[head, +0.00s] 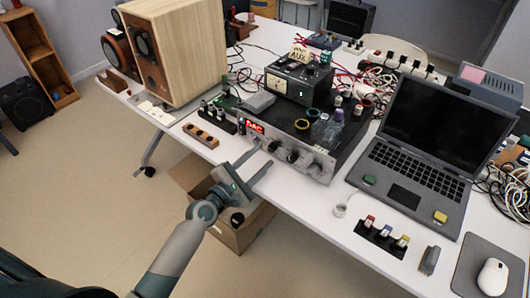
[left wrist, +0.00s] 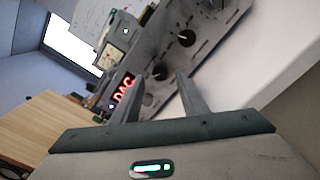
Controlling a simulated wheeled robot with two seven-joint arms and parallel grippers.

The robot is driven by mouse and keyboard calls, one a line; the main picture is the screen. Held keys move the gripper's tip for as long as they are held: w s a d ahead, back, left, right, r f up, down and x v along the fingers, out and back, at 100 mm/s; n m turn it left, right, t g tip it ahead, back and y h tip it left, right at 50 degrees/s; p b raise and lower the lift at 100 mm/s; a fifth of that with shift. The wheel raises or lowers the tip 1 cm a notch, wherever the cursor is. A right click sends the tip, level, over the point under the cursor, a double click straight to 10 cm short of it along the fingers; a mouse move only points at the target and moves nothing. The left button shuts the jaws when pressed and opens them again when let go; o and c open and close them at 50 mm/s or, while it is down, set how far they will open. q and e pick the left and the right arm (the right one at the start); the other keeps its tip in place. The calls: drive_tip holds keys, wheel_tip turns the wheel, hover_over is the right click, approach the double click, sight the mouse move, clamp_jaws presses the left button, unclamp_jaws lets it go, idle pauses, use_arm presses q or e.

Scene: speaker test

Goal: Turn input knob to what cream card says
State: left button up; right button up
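The grey amplifier (head: 300,140) stands on the table with its front facing me. Its red display (head: 254,127) reads DAC, also in the left wrist view (left wrist: 124,88). A dark knob (left wrist: 160,70), probably the input knob, is the one nearest the display; it also shows in the head view (head: 271,146). A cream card (head: 300,53) behind the amplifier appears to read AUX. My left gripper (head: 264,156) is open in front of the panel. In the left wrist view its fingertips (left wrist: 161,78) lie either side of that knob; I cannot tell whether they touch it.
More knobs (head: 293,156) sit right along the panel. A black meter box (head: 299,78) and bottles (head: 334,126) stand on or behind the amplifier. A laptop (head: 425,145) is right, a wooden speaker (head: 180,50) left. A cardboard box (head: 240,238) is below the table edge.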

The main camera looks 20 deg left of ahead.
sight(272, 148)
use_arm(q)
drive_tip(key=shift+x, duration=1.35)
clamp_jaws()
